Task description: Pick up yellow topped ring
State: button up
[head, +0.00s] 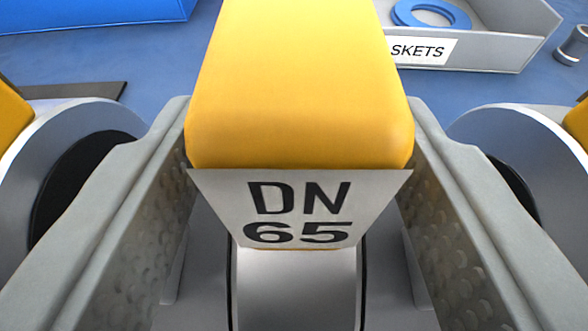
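A rounded yellow block (300,90) fills the upper middle of the head view. It tops a grey ring-shaped part (297,285), whose curved rim shows below it. A white label (300,205) reading "DN 65" is on the block's near side. My gripper (300,112) straddles the block. One grey finger with a dimpled inner pad lies along each side, close to the yellow faces. I cannot tell whether the pads touch the block or a thin gap is left. The lower part of the ring is mostly hidden.
Similar round parts with black centres and yellow tops stand close on the left (70,165) and right (518,150). A grey box (488,58) marked "SKETS" with blue rings is behind at right. A blue box (90,12) is at back left. Blue surface shows between.

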jog(key=shift+x, duration=0.9)
grip_shut()
